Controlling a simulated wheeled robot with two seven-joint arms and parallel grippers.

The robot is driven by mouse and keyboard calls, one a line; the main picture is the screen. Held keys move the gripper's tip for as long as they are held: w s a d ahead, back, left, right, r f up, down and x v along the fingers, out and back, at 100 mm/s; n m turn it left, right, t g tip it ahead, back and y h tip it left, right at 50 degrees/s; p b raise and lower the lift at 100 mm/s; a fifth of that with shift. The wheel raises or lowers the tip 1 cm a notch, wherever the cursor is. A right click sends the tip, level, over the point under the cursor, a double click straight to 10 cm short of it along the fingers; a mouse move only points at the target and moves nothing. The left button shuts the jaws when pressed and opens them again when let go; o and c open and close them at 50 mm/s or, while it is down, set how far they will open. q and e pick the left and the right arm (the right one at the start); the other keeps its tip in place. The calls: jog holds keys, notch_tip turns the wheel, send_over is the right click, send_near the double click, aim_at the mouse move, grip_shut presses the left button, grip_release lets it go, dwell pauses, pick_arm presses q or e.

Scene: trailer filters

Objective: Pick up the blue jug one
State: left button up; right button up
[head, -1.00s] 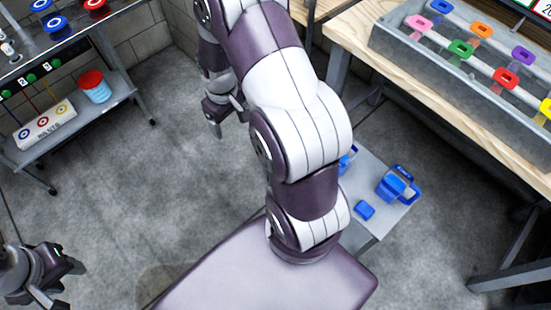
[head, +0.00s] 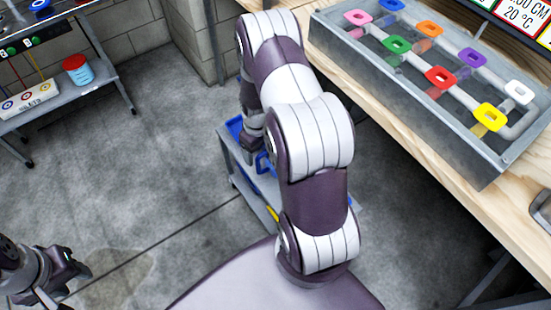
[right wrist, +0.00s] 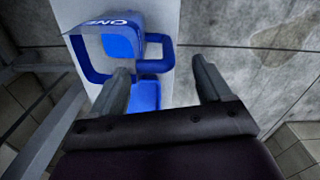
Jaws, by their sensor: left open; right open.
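The blue jug (right wrist: 122,46) shows in the right wrist view with a clear body, a blue cap and a blue side handle (right wrist: 164,52). Lettering that looks like "ONE" is on its blue band. My right gripper (right wrist: 163,88) is open, its fingers pointing toward the jug and handle; nothing is held. In the head view my right arm hides most of the jug, and a blue part (head: 264,164) shows beside the right gripper (head: 249,150). My left gripper (head: 74,283) is open and empty, over the floor at lower left.
The grey cart (head: 231,168) stands below my right arm, partly hidden. A wooden bench (head: 400,125) at right carries a grey tray (head: 480,165) with coloured tags. The floor between is clear.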

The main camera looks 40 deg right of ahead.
jog(key=f, duration=0.2)
jog(key=f+b, duration=0.1)
jog(key=shift+s+d+f, duration=0.2)
jog(key=shift+s+f, duration=0.1)
jog(key=shift+w+f, duration=0.1)
jog(key=shift+f, duration=0.1)
jog(key=shift+c, duration=0.6)
jog(key=shift+r, duration=0.1)
jog(key=c, duration=1.2)
